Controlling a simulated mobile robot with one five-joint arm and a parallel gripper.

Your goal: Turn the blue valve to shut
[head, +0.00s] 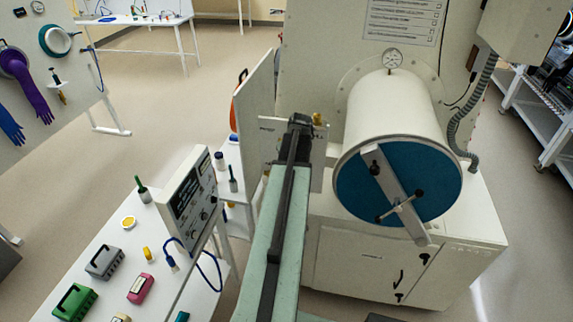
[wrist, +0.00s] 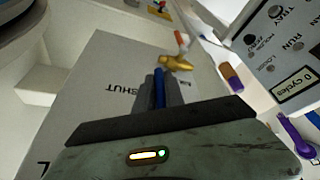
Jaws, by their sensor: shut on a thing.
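The blue valve's handle (wrist: 159,88) shows as a narrow blue bar between the two grey fingers of my gripper (wrist: 160,92) in the wrist view. My gripper is shut on it, and the fingers hide most of the handle. A pale panel (wrist: 105,72) behind it carries the word SHUT, seen upside down, left of the fingers. In the head view my gripper (head: 300,121) is at the same panel (head: 319,150), left of the big white cylinder. The blue handle is hidden there by my arm.
A brass fitting (wrist: 176,63) sits just beyond my fingertips. The white cylinder (head: 395,115) with a blue door (head: 358,192) stands close on the right. A control box (head: 189,195) and a table (head: 105,258) with several small items are at left. Open floor (head: 165,90) lies behind.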

